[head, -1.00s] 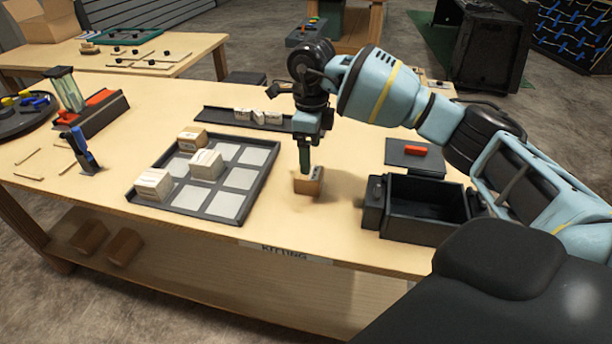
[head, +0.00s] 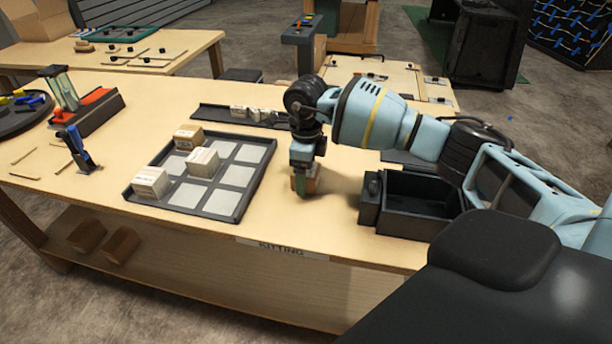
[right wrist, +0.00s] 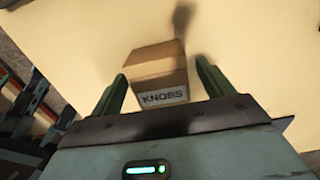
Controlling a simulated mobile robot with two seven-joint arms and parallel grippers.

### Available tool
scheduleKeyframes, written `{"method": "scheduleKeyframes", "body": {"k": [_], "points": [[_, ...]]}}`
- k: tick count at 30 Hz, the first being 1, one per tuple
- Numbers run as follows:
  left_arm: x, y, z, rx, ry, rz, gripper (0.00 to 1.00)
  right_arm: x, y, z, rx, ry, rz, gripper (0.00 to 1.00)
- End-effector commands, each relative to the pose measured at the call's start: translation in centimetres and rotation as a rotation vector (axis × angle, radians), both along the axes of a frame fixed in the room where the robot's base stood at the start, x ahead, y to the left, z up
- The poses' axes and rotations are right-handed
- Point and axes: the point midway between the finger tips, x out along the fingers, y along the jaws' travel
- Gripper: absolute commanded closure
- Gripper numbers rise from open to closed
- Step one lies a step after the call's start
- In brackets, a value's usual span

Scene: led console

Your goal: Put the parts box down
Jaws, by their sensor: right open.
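The parts box is a small brown carton (head: 313,183) on the bench, between the black tray grid and the black bin. In the right wrist view its white label reads KNOBS (right wrist: 163,97). My right gripper (head: 301,190) is low over the bench at the box and hides part of it in the head view. In the right wrist view its green fingers (right wrist: 160,75) stand open, one on each side of the box, with narrow gaps. The box appears to rest on the tabletop. My left gripper is not in view.
A black tray grid (head: 187,211) left of the box holds several pale boxes. A black open bin (head: 412,222) stands close on the right. Bare bench shows in front of the box.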

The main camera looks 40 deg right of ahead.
Motion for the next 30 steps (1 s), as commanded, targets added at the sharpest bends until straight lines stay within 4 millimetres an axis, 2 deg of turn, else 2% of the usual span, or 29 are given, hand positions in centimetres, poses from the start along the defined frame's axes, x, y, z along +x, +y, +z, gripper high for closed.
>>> {"method": "scheduleKeyframes", "body": {"k": [3, 14, 23, 26, 30], "points": [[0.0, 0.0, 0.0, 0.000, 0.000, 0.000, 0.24, 0.0, 0.0, 0.0, 0.000, 0.000, 0.000, 0.23], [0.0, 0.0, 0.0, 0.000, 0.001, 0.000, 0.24, 0.0, 0.0, 0.0, 0.000, 0.000, 0.001, 0.70], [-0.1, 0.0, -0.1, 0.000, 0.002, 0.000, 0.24, 0.0, 0.0, 0.5, 0.001, -0.001, 0.001, 0.70], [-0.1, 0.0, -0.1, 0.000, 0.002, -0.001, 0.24, 0.1, 0.0, 1.7, 0.002, -0.004, 0.001, 0.70], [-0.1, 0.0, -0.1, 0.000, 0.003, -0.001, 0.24, 0.1, 0.0, 4.3, 0.001, -0.004, 0.001, 0.70]]}}
